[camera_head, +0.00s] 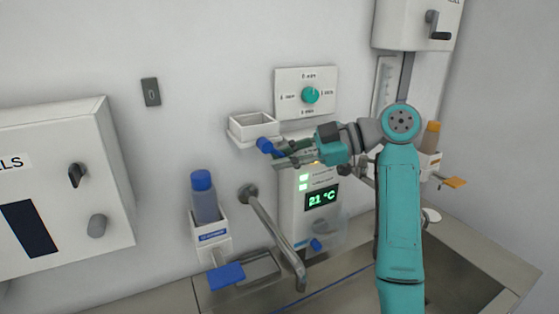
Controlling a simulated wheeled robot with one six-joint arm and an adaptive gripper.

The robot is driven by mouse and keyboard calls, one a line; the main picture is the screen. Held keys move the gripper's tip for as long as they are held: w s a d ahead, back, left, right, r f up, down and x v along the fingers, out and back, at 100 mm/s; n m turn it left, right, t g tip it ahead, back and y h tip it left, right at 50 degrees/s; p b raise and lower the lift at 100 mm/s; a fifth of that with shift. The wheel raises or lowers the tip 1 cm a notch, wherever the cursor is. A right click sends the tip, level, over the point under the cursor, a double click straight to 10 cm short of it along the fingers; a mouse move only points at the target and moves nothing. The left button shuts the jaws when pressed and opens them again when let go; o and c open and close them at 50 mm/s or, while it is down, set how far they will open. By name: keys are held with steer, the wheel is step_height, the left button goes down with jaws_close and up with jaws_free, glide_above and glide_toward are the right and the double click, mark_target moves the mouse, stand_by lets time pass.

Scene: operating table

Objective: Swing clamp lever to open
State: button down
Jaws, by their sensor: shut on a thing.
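My gripper (281,155) reaches left from the teal arm, in front of the white wall unit with the 21 °C display (321,198). Its dark fingers are shut on a small part with a rounded blue end, which I take for the clamp lever (267,146). The blue end sticks out up and left of the fingertips. The fingers hide the rest of the lever and its pivot, so its angle is hard to tell.
A small white tray (240,134) is close behind the gripper. A dial panel (309,93) is above. A blue-capped bottle dispenser (204,196) with a blue paddle (226,276) and a curved metal spout (275,238) are below left. A wall cabinet (60,180) is at far left.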

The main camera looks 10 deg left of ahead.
steer(key=shift+w+d+r+h, duration=0.1)
steer(key=shift+r+h, duration=0.25)
steer(key=shift+h, duration=0.25)
steer(key=shift+n, duration=0.3)
steer(key=c, duration=1.1)
jaws_free()
steer(key=shift+d+r, duration=0.1)
steer(key=shift+d, duration=0.05)
steer(key=v, duration=0.7)
steer(key=shift+d+r, duration=0.2)
steer(key=shift+d, duration=0.1)
